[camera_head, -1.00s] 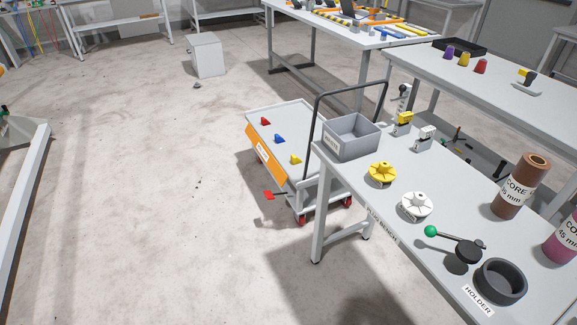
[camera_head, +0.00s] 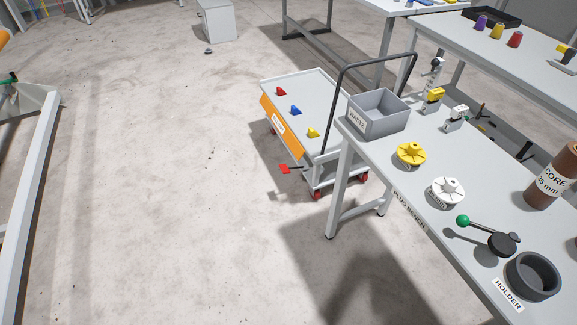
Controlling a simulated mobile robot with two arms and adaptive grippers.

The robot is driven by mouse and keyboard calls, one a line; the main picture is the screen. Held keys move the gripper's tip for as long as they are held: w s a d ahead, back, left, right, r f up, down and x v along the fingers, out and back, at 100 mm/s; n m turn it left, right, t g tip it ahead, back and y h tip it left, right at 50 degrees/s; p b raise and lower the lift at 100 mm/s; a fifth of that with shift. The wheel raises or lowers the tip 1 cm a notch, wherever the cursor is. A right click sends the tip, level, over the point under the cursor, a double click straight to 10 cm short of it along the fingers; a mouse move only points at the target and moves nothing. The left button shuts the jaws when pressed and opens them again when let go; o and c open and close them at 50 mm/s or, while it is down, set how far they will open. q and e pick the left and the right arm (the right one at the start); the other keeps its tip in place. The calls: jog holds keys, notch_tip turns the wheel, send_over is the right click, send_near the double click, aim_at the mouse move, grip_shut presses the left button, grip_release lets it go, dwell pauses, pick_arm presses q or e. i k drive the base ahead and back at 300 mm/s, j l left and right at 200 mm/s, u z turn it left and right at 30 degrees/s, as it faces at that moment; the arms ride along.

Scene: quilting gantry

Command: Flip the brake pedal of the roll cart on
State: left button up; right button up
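The roll cart (camera_head: 318,88) stands on the floor behind the near bench, with a grey deck, an orange front panel and a dark push handle (camera_head: 341,98). Red, blue and yellow wedges sit on its deck. The red brake pedal (camera_head: 285,169) sticks out low at the cart's near side, above the floor on a dark stem. I cannot tell its on or off position from here. The cart's red wheels show below it. Neither of my grippers is in view.
The plug bench (camera_head: 400,185) at right carries a grey waste bin (camera_head: 378,112), yellow and white plugs, a green-knobbed lever (camera_head: 487,235) and a black holder (camera_head: 532,277). A pale beam (camera_head: 30,190) lies at left. The floor (camera_head: 170,190) between is clear.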

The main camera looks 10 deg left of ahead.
aim_at(284, 168)
jog(key=i+j+z, duration=0.15)
jog(key=i+j, duration=0.15)
jog(key=i+j+z, duration=0.1)
jog(key=i+j, duration=0.3)
jog(key=i+j+z, duration=0.15)
jog(key=i+j, duration=0.2)
jog(key=i+j+z, duration=0.15)
jog(key=i+j, duration=0.15)
jog(key=j, duration=0.15)
jog(key=i+j+z, duration=0.1)
jog(key=i+j, duration=0.2)
jog(key=j, duration=0.15)
jog(key=i+j+z, duration=0.15)
jog(key=j, duration=0.35)
jog(key=i, duration=0.1)
